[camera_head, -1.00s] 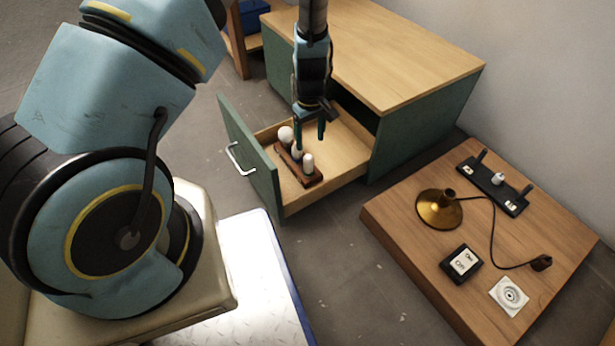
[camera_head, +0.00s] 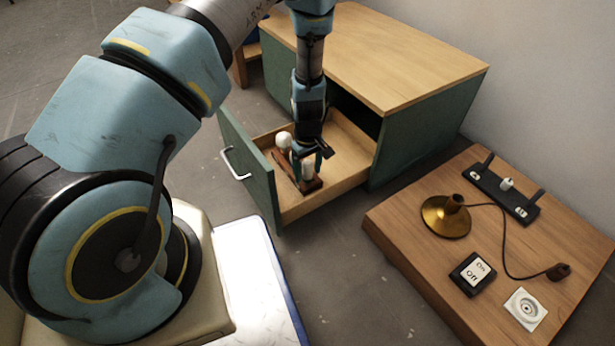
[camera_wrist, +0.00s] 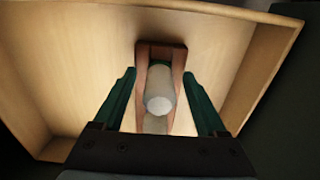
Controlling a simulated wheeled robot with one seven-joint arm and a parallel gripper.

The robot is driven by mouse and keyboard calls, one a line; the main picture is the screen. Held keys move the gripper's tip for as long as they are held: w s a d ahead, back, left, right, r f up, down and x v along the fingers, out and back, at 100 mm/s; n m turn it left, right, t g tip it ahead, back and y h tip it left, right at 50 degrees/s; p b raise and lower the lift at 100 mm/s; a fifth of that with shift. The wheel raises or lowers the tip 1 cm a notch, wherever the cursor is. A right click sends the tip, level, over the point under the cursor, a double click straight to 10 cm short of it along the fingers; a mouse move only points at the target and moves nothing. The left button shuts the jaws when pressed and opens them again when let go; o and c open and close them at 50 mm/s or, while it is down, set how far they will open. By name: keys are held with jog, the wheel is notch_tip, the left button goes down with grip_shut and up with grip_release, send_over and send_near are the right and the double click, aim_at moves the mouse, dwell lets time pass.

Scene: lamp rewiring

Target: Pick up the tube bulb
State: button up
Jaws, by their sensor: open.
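The tube bulb (camera_wrist: 159,97) is a white cylinder standing upright in a red-brown wooden rack (camera_wrist: 177,62) inside the open drawer. In the head view the tube bulb (camera_head: 307,168) is at the near end of the rack (camera_head: 312,185). My gripper (camera_head: 313,165) is open and lowered over that end of the rack. In the wrist view its two green fingers (camera_wrist: 160,88) stand on either side of the tube bulb, with gaps on both sides. A round white bulb (camera_head: 283,140) is at the far end of the rack. Another pale bulb (camera_wrist: 156,124) is partly hidden by my gripper.
The drawer (camera_head: 348,181) is pulled out of a green cabinet with a wooden top (camera_head: 370,50); its walls surround the rack. A low wooden board (camera_head: 415,250) at right carries a brass lamp base (camera_head: 446,217), a switch (camera_head: 473,273) and a black fixture (camera_head: 500,192).

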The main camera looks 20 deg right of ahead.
jog(key=shift+f, duration=0.1)
grip_shut()
dwell(0.6)
